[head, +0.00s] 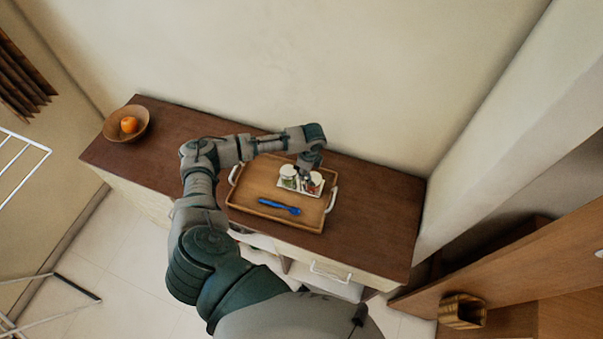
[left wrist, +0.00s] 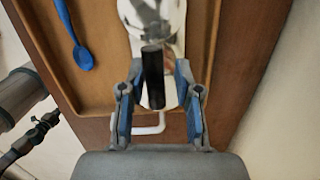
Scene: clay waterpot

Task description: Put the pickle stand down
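The pickle stand (head: 314,189) is a small pale stand with lidded jars, and it rests on the wooden tray (head: 240,206). In the left wrist view its shiny base (left wrist: 172,20) and dark upright handle (left wrist: 152,75) show. My left gripper (head: 308,169) is low over the stand, reaching down from above. The gripper hides part of the stand in the head view. My right gripper is not in view.
A blue spoon (head: 280,206) lies in the tray, left of the stand in the left wrist view. The tray has white handles. It sits on a brown cabinet top (head: 385,215), clear to the right. A bowl (head: 112,130) with an orange fruit (head: 129,124) stands at the far left.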

